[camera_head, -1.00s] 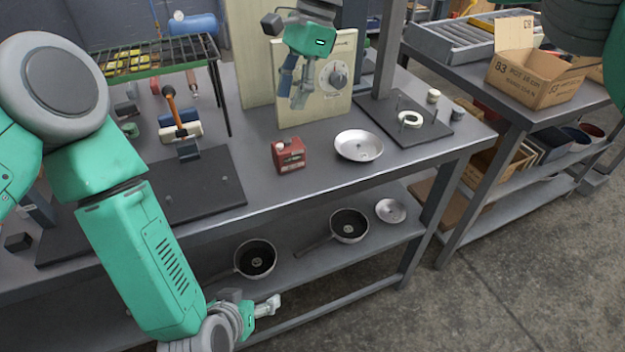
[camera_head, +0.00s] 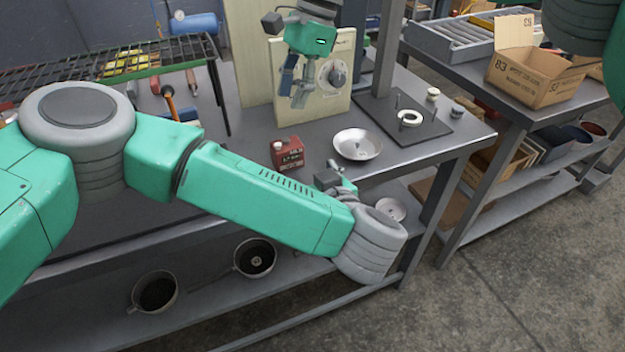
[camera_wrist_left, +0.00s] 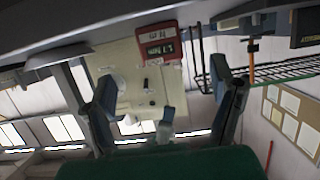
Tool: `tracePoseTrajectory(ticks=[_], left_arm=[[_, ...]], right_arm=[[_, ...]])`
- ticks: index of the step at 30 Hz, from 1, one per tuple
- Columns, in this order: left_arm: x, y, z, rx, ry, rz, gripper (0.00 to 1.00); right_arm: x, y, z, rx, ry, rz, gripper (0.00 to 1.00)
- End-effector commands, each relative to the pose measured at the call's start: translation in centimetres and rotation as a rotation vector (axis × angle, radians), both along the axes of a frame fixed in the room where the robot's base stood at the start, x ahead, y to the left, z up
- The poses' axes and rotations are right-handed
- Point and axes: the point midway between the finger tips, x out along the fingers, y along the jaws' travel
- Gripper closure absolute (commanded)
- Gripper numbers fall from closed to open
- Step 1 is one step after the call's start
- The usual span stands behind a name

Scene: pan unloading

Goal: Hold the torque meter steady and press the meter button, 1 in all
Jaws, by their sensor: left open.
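The red torque meter (camera_head: 287,153) stands on the bench near its front edge. In the left wrist view the meter (camera_wrist_left: 158,45) appears upside down, with a small dark display and pale marks on its face; I cannot tell which is the button. My left gripper (camera_head: 338,182) is at the bench's front edge, right of the meter and apart from it. In the left wrist view its open fingers (camera_wrist_left: 167,95) are wide apart with nothing between them. My right gripper (camera_head: 297,85) hangs before the cream panel, beside its dial; its finger gap is unclear.
The cream panel (camera_head: 325,105) with a round dial (camera_head: 337,73) stands behind the meter. A metal dish (camera_head: 357,145) sits right of the meter, close to my left gripper. Pans (camera_head: 255,258) rest on the lower shelf. A wire rack (camera_head: 110,68) stands at the back left.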

Motion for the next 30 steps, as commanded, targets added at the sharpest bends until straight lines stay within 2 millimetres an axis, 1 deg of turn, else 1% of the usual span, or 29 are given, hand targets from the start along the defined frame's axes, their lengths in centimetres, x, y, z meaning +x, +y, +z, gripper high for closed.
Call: tracePoseTrajectory(ticks=[1, 9, 12, 15, 21, 29, 30], left_arm=[[1.0, 0.4, -0.2, -0.001, -0.001, 0.003, 0.22], [5.8, 1.9, -1.8, 0.0, -0.002, 0.0, 0.22], [7.2, 2.4, -2.2, 0.0, -0.004, 0.0, 0.22], [8.3, 2.7, -2.6, -0.001, -0.002, -0.002, 0.22], [9.3, 3.0, -2.9, -0.001, -0.004, -0.004, 0.22], [9.4, 3.0, -2.9, 0.0, -0.003, -0.005, 0.22], [9.4, 3.0, -2.9, 0.0, -0.003, -0.005, 0.33]], right_arm=[[0.0, 0.0, 0.0, 0.0, 0.0, 0.0, 0.66], [-0.1, 0.0, 0.0, 0.0, 0.0, 0.0, 0.66], [-0.1, 0.0, 0.0, 0.0, 0.0, 0.0, 0.66], [-0.1, 0.0, 0.0, 0.0, 0.0, 0.0, 0.66], [-0.1, 0.0, 0.1, 0.0, -0.001, 0.0, 0.66], [-0.1, 0.0, 0.1, 0.0, 0.0, 0.0, 0.66], [-0.1, 0.0, 0.0, 0.0, 0.0, 0.0, 0.66]])
